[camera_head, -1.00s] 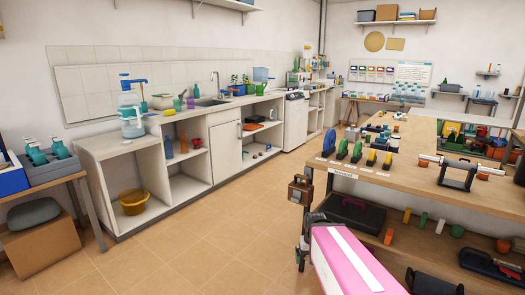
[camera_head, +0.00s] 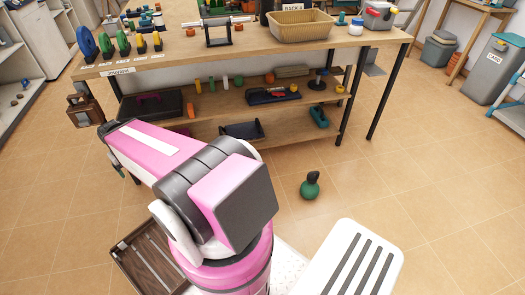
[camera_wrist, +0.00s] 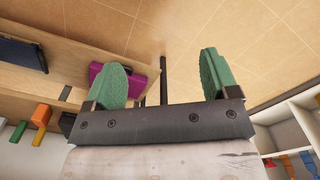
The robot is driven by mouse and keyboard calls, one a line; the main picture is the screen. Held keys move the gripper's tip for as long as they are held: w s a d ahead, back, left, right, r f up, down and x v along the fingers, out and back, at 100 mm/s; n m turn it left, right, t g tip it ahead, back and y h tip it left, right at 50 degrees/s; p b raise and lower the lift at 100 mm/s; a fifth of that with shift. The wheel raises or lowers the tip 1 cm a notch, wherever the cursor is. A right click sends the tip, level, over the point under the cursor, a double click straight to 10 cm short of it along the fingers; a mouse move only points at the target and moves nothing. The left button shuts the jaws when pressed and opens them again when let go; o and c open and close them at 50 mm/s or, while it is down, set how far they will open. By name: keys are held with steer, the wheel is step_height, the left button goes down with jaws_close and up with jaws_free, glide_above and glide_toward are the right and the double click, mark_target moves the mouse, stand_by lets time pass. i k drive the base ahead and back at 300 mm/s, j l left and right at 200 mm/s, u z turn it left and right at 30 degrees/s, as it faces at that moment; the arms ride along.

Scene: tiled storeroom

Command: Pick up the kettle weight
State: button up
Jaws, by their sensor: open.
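The kettle weight (camera_head: 310,187) is a green round weight with a dark handle on top. It stands upright on the tiled floor in the head view, in front of the workbench and to the right of my arm. It does not show in the wrist view. My gripper (camera_wrist: 162,80) shows in the wrist view with its two green fingers wide apart and nothing between them. It is well away from the kettle weight. In the head view my gripper is mostly hidden behind my pink arm.
A wooden workbench (camera_head: 270,46) with lower shelves stands ahead, its black legs reaching the floor. A wicker basket (camera_head: 301,25) is on top. A dark case (camera_head: 150,105) lies on a shelf. Floor around the weight and to its right is clear. A grey bin (camera_head: 492,72) stands far right.

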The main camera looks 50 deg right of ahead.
mark_target(308, 191)
steer(key=z, duration=2.85)
steer(key=k+l+z, duration=0.2)
steer(key=l, duration=0.2)
steer(key=l+z, duration=0.2)
steer(key=l, duration=0.15)
steer(key=l+z, duration=0.2)
steer(key=l, duration=0.2)
steer(key=k, duration=0.05)
